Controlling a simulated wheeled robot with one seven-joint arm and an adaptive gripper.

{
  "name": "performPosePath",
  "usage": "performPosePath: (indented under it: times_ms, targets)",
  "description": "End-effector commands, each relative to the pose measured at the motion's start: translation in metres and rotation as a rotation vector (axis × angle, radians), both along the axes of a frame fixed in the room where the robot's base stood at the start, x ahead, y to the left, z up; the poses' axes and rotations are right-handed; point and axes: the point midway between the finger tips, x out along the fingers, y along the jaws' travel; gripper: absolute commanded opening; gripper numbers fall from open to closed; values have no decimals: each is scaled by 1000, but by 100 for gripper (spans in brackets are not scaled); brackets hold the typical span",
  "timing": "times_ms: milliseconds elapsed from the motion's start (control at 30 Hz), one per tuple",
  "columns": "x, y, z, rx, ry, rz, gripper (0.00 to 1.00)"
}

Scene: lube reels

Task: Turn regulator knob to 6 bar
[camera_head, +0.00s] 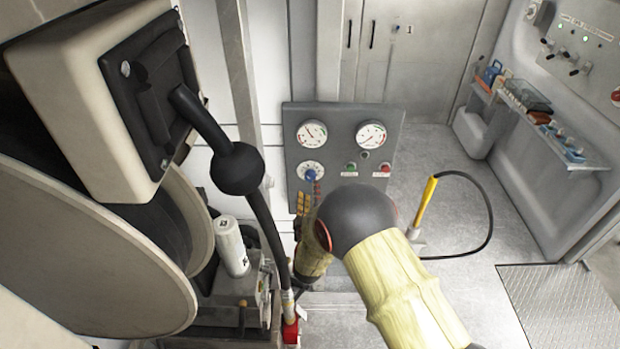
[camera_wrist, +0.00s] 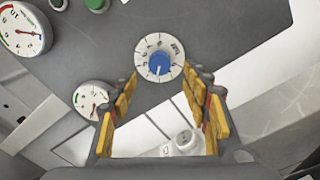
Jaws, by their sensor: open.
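The blue regulator knob (camera_head: 310,174) sits on a round white dial at the lower left of the grey gauge panel (camera_head: 345,112). In the wrist view the blue knob (camera_wrist: 159,64) is near the top centre, and a pale mark on it points roughly down in the picture; the dial's figures are too small to read. My gripper (camera_head: 308,196) is just below the knob in the head view. In the wrist view my gripper (camera_wrist: 161,79) is open, its yellow-padded fingers on either side of the lower dial, with no visible contact with the knob.
The panel carries a left gauge (camera_head: 312,133), a right gauge (camera_head: 371,135), a green button (camera_head: 350,167) and a red button (camera_head: 385,167). A large hose reel (camera_head: 90,260) and its black hose (camera_head: 262,215) crowd the left. A yellow-handled hose (camera_head: 427,200) is right of the panel.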

Motion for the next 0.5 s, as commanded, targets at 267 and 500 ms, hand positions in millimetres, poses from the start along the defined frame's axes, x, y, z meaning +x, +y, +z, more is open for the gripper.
performPosePath:
  times_ms: [267, 500]
  targets:
    - [39, -1, 0, 2, 0, -1, 47]
    - [68, -1, 0, 3, 0, -1, 47]
